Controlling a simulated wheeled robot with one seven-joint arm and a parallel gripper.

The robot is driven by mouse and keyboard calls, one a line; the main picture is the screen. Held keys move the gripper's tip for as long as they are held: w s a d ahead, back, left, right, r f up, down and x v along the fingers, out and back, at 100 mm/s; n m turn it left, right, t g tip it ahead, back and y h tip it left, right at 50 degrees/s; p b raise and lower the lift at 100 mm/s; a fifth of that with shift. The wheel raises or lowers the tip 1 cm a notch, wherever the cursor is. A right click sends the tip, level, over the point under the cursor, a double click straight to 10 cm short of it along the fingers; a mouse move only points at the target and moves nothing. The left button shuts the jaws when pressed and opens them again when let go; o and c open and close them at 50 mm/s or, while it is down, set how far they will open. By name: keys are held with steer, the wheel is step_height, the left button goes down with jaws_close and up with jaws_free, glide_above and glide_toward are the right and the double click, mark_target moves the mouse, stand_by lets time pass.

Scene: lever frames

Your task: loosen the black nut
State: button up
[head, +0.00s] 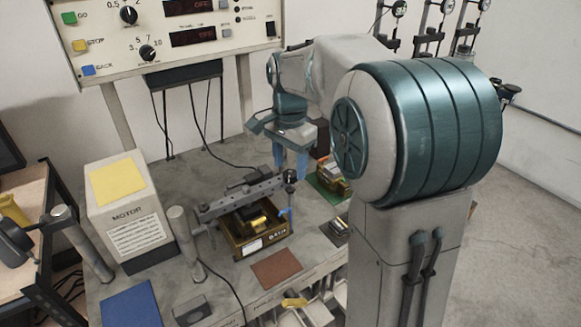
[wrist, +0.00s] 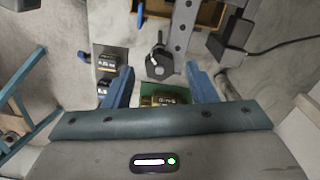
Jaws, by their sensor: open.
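The black nut (head: 290,175) sits at the right end of a grey metal bar (head: 240,197) that lies across a yellow-brown box. It also shows in the wrist view (wrist: 159,62), dark with a small lever-like piece standing up from it. My gripper (head: 291,160) is above the nut with its blue fingers pointing down. In the wrist view my gripper (wrist: 160,70) is open, with one finger to each side of the nut and gaps between. Nothing is held. I cannot tell how far the fingertips are above the nut.
The box (head: 262,248) stands on the grey bench. A green board with a part (head: 330,178) lies right of the nut. A control panel (head: 160,60) rises behind. A brown mat (head: 276,268) lies in front.

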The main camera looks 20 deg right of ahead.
steer(key=shift+f, duration=0.95)
steer(key=shift+c, duration=0.3)
steer(key=c, duration=0.9)
